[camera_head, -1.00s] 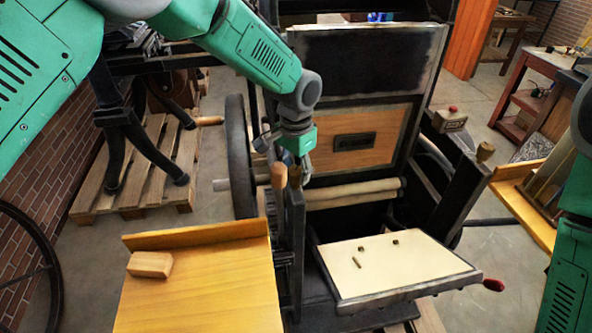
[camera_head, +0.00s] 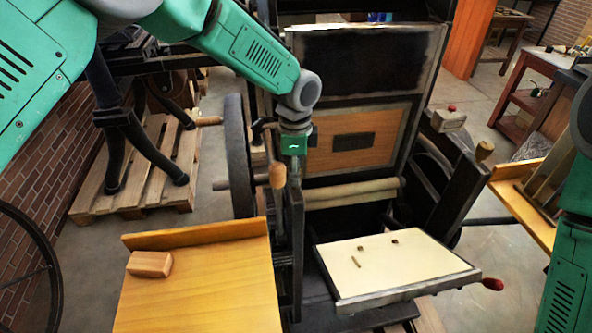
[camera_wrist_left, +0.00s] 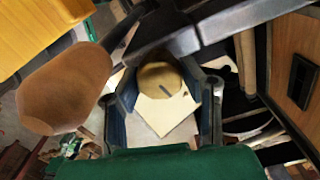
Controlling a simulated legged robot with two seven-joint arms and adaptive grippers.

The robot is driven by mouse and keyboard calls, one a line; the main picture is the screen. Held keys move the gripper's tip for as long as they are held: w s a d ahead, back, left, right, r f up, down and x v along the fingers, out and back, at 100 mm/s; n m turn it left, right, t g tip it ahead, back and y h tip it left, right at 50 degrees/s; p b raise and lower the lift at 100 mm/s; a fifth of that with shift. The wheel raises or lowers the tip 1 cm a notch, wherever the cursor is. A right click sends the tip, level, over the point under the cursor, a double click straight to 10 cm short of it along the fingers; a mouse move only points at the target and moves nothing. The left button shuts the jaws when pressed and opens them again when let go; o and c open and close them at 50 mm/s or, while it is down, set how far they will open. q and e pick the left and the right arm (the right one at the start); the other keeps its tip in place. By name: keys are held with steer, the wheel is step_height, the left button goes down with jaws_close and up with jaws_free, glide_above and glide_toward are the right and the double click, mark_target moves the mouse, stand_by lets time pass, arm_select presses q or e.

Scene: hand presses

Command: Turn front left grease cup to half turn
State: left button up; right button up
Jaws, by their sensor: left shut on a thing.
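The front left grease cup, a round tan knob (camera_wrist_left: 160,78), sits between the fingers of my left gripper (camera_wrist_left: 165,110) in the left wrist view. A small dark mark shows on its top. In the head view my left gripper (camera_head: 294,166) is at the top of the press's left front post (camera_head: 295,205). There its fingers and the cup are mostly hidden by the wrist. The left gripper is shut on the cup. My right gripper is out of view.
A wooden handle (camera_head: 277,175) stands close to the left of my left gripper; it looms large in the left wrist view (camera_wrist_left: 65,90). A yellow side table (camera_head: 200,290) with a wooden block (camera_head: 149,264) and a pale tray (camera_head: 395,265) with small pieces lie in front.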

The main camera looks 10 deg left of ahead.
arm_select(q)
steer(key=shift+w+r+m, duration=0.1)
steer(key=shift+m, duration=0.4)
steer(key=o, duration=1.2)
steer(key=shift+a, duration=0.1)
steer(key=shift+c, duration=0.2)
step_height(320, 180, up, 12)
steer(key=shift+w, duration=0.1)
